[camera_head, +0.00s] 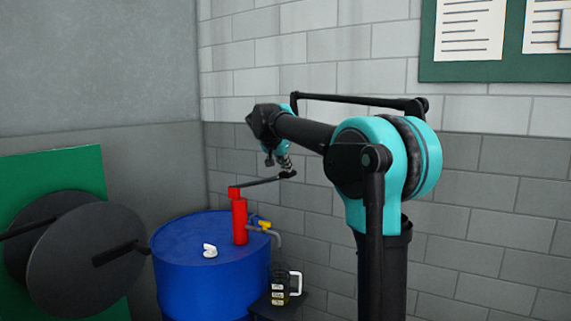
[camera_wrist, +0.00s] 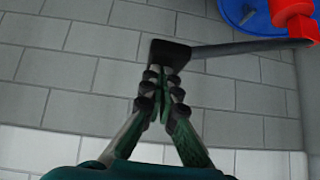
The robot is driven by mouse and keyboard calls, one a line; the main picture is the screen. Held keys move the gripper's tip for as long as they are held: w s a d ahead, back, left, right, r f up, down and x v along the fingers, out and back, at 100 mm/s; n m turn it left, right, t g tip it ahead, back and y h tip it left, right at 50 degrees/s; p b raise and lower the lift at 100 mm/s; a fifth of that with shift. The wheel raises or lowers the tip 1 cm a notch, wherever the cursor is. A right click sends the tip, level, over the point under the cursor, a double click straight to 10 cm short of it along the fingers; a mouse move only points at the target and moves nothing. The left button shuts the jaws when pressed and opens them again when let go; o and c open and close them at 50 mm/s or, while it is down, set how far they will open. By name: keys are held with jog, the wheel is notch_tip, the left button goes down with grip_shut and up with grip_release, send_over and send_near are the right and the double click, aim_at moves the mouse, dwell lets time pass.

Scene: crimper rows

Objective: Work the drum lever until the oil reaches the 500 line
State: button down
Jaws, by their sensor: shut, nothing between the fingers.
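The blue drum (camera_head: 190,255) stands in the corner with a red hand pump (camera_head: 240,218) upright on its lid. The pump's dark lever (camera_head: 262,181) reaches right and slightly up from the pump top. In the wrist view the lever (camera_wrist: 225,49) runs from the red pump to a wider end piece near my fingertips. My gripper (camera_head: 286,164) is shut and empty at the lever's free end. In the wrist view its fingertips (camera_wrist: 160,80) meet or overlap that end; contact is unclear. A small jug (camera_head: 279,288) with pale marks stands below the spout; its oil level is too small to read.
A yellow valve (camera_head: 264,224) and grey spout (camera_head: 277,237) stick out right of the pump. A white piece (camera_head: 209,251) lies on the drum lid. The jug stands on a dark stand (camera_head: 262,309). Block walls close in behind; dark discs (camera_head: 88,262) stand at left.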

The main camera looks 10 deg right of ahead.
notch_tip(320, 180, down, 13)
jog(key=s+d+m+t+y, duration=0.2)
jog(key=shift+s+d+r+y, duration=0.15)
jog(key=shift+s+d+y, duration=0.15)
jog(key=shift+y, duration=0.1)
jog(key=shift+w, duration=0.1)
